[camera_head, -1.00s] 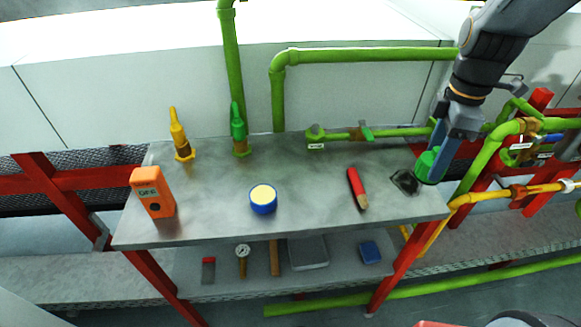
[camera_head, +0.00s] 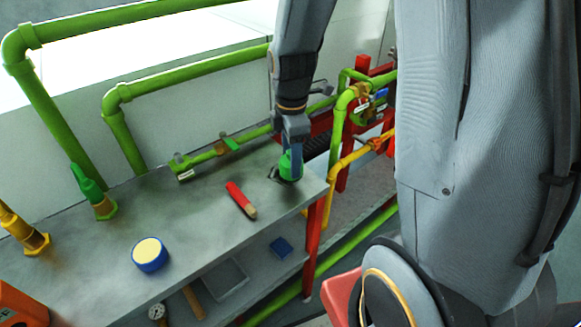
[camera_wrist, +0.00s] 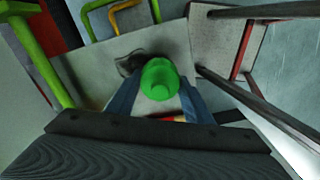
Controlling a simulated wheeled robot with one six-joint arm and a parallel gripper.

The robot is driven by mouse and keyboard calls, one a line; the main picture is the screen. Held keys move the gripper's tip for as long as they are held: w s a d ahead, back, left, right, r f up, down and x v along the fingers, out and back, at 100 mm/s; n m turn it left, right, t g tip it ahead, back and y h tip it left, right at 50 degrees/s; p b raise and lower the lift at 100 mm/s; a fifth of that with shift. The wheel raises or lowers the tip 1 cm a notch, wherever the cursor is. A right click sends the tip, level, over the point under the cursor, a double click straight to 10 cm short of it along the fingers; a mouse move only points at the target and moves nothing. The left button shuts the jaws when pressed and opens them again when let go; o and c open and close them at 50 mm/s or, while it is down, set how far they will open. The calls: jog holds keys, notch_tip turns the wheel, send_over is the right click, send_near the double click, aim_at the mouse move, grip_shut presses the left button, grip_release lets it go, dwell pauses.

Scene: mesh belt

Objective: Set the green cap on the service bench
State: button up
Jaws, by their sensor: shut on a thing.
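The green cap (camera_head: 290,165) is between the fingers of my gripper (camera_head: 292,160), at the right end of the service bench (camera_head: 190,215). It also shows in the wrist view as a rounded green top (camera_wrist: 160,80) between my two blue fingers (camera_wrist: 155,100). My gripper is shut on the cap. The cap is close to the bench top beside a dark patch (camera_head: 272,173); I cannot tell whether its underside touches the surface.
A red marker-like stick (camera_head: 240,199) lies left of the cap. A blue and cream round tin (camera_head: 150,254) stands further left. Yellow (camera_head: 22,230) and green (camera_head: 92,190) nozzle-like fittings stand at the back. Green pipes (camera_head: 195,75) run behind the bench.

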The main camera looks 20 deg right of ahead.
jog(key=shift+f, duration=1.8)
jog(key=shift+f, duration=0.1)
jog(key=o, duration=1)
jog(key=shift+o, duration=0.2)
notch_tip(320, 180, up, 12)
jog(key=shift+b, duration=0.9)
jog(key=shift+s+a+f+m, duration=0.1)
jog(key=shift+s+f+m, duration=0.1)
jog(key=shift+s+m, duration=0.4)
jog(key=s+f+m+t, duration=0.1)
jog(key=s+f+m, duration=0.4)
jog(key=m, duration=1)
jog(key=shift+s+a+f+m, duration=0.15)
jog(key=shift+s+a+m, duration=0.3)
jog(key=shift+s, duration=0.9)
